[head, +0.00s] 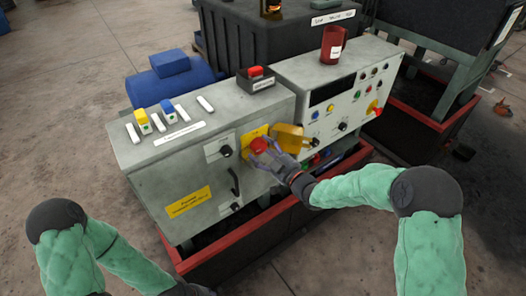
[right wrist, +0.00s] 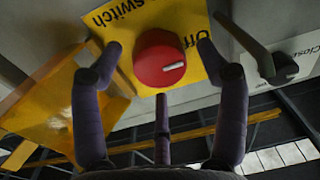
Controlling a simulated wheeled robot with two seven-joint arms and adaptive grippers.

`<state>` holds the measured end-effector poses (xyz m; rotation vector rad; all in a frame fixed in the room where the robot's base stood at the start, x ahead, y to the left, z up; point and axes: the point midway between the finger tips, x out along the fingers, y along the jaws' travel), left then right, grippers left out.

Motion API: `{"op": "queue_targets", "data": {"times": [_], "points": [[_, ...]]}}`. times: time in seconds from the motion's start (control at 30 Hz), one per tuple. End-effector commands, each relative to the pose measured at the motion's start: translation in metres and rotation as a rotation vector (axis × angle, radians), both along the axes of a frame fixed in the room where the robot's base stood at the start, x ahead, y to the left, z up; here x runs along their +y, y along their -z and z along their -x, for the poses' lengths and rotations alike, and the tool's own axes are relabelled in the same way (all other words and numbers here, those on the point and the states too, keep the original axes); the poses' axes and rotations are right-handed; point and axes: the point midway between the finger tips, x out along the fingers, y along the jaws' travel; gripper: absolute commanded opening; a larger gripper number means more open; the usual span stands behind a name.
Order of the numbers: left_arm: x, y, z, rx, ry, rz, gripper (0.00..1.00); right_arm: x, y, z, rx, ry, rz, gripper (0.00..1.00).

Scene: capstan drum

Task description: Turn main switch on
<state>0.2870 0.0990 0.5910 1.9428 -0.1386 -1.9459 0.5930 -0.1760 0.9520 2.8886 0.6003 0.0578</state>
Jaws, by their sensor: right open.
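The main switch is a red round knob (head: 259,146) on a yellow plate (right wrist: 145,20) on the front of the grey cabinet. In the right wrist view the knob (right wrist: 160,60) has a white mark on its face, toward its right side, and "Off" is printed at its upper right. My right gripper (head: 268,155) is open at the knob. In the right wrist view its fingertips (right wrist: 160,48) stand on either side of the knob, with gaps visible; a third finger is below. My left arm shows at bottom left, but its gripper is out of view.
A yellow flap (head: 287,137) stands open just right of the knob. A black handle (head: 234,181) and small black knobs are nearby on the cabinet (head: 150,170). A red mug (head: 332,45) and a red button box (head: 256,78) sit on top. A red-rimmed tray (head: 225,250) lies below.

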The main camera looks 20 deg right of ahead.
Motion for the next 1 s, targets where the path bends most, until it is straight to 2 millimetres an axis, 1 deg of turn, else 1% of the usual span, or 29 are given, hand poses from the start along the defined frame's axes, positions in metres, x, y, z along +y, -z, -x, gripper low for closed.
{"op": "queue_targets", "data": {"times": [0.1,0.37,0.47,0.5,0.57,0.6,0.87,1.0], "points": [[0.0000,0.0014,-0.0001,0.000,0.000,0.000,0.40,0.0022,-0.0006,-0.0048,-0.001,0.000,0.001,0.74],[0.0000,0.0012,-0.0001,0.000,0.000,0.000,0.40,0.0023,-0.0007,-0.0055,-0.001,0.000,0.000,0.74],[0.0000,0.0012,-0.0001,0.000,0.000,0.000,0.40,0.0023,-0.0007,-0.0054,-0.001,0.000,0.000,0.49],[0.0000,0.0012,-0.0002,0.000,0.000,0.000,0.40,0.0024,-0.0007,-0.0054,-0.001,0.000,0.000,0.37],[0.0000,0.0012,-0.0002,0.000,0.000,0.000,0.40,0.0024,-0.0009,-0.0054,-0.001,0.000,0.000,0.20],[0.0000,0.0012,-0.0002,0.000,0.000,0.000,0.40,0.0025,-0.0011,-0.0054,-0.002,0.000,0.000,0.18],[0.0000,0.0010,-0.0002,0.000,0.000,0.000,0.40,0.0026,-0.0023,-0.0058,-0.001,-0.001,-0.011,0.18],[0.0000,0.0010,-0.0001,0.000,0.000,0.000,0.40,0.0024,-0.0028,-0.0060,0.012,-0.002,-0.047,0.18]]}}
